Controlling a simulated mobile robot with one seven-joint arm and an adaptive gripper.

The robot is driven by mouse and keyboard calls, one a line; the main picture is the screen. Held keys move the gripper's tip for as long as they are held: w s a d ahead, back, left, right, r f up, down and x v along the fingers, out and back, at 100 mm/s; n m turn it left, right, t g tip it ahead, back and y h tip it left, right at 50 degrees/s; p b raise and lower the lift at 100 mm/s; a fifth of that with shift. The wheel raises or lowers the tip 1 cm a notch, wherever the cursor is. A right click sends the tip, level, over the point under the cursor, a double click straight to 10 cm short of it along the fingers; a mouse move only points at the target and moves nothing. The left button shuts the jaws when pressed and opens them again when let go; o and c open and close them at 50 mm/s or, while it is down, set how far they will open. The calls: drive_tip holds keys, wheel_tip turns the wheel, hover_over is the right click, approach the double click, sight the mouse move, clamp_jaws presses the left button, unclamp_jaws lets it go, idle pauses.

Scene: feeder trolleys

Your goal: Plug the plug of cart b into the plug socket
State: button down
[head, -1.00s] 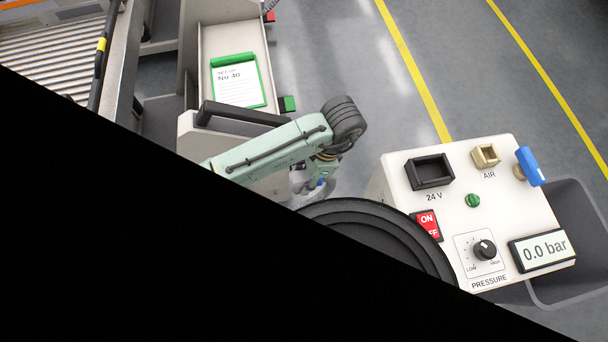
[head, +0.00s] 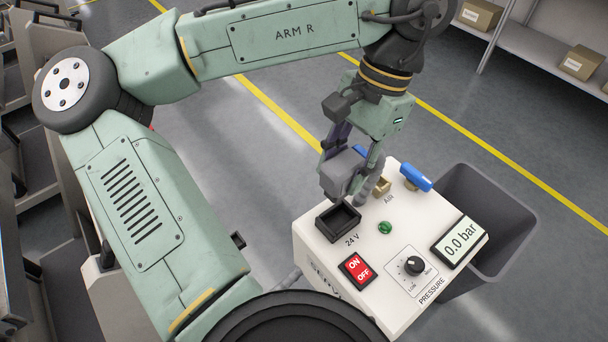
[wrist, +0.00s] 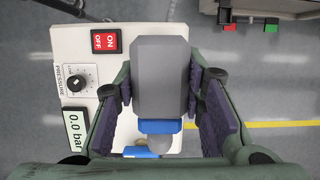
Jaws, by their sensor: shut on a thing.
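My gripper (head: 352,165) is shut on a grey block-shaped plug (head: 342,174) with a blue part (head: 360,150). In the wrist view the plug (wrist: 160,75) lies between the purple finger pads of my gripper (wrist: 163,100). The 24 V plug socket (head: 338,222) is a square black frame on top of the white control box (head: 315,265). The plug appears above and just behind this socket, not seated in it. The gap cannot be judged exactly. In the wrist view the plug and my gripper hide the socket. No cart letter is readable.
The box top also bears a tan air port (head: 377,186), a blue valve handle (head: 417,178), a green lamp (head: 385,228), a red switch (head: 356,269), a pressure knob (head: 413,265) and a 0.0 bar display (head: 459,242). A grey bin (head: 500,205) stands behind. Trolleys stand at left.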

sight(345, 196)
drive_tip(key=shift+s+d+r, duration=0.25)
wheel_tip(345, 196, down, 6)
drive_tip(key=b, duration=0.6)
drive_tip(key=shift+r, duration=0.1)
drive_tip(key=shift+f, duration=0.75)
drive_tip(key=shift+f+b, duration=0.75)
drive_tip(key=shift+f, duration=0.35)
idle(0.3)
drive_tip(key=c, duration=1)
unclamp_jaws()
drive_tip(key=shift+o, duration=0.2)
